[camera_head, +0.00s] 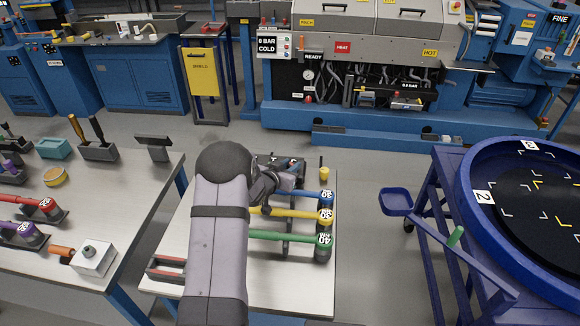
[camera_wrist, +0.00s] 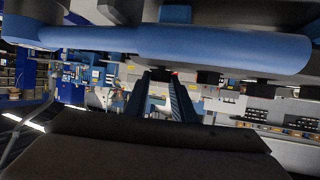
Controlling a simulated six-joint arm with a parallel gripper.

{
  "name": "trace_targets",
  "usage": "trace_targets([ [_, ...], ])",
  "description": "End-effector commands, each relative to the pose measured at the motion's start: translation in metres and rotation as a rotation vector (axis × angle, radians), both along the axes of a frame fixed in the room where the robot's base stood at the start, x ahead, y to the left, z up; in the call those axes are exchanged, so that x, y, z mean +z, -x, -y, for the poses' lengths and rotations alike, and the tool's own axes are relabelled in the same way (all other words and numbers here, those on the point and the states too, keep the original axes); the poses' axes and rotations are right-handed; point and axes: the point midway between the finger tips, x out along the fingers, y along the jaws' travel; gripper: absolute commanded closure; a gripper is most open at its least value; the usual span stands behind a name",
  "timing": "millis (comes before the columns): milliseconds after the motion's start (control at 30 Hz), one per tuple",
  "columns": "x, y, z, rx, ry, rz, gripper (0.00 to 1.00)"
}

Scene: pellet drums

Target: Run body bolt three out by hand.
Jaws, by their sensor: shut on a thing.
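My gripper (camera_head: 288,181) is over the small table in the middle, beside the blue-handled tool (camera_head: 312,195). The arm hides part of it. In the wrist view the two dark fingers (camera_wrist: 168,88) come close together around a small dark thing (camera_wrist: 163,75), which is too small and dark to identify. A thick blue bar crosses the top of that view, and I cannot tell what it belongs to. Yellow (camera_head: 297,214) and green (camera_head: 285,236) handled tools with number discs lie on the same rack. I cannot make out body bolt three in either view.
A bench (camera_head: 120,190) with red and purple tools and a white block (camera_head: 94,259) stands at left. A blue drum (camera_head: 472,220) on a trolley, with a small blue tray (camera_head: 397,201), is at right. A large machine (camera_head: 385,60) stands behind. Floor shows between table and trolley.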

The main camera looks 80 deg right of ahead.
Motion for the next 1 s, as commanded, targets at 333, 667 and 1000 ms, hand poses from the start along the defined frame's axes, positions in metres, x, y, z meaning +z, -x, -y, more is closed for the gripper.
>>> trace_targets([
  [333,-0.003,0.003,0.0,0.087,0.003,-0.001,0.99],
  [667,-0.004,0.007,-0.001,0.252,0.001,-0.002,0.99],
  [1000,0.001,0.011,-0.001,0.435,-0.003,0.002,0.99],
])
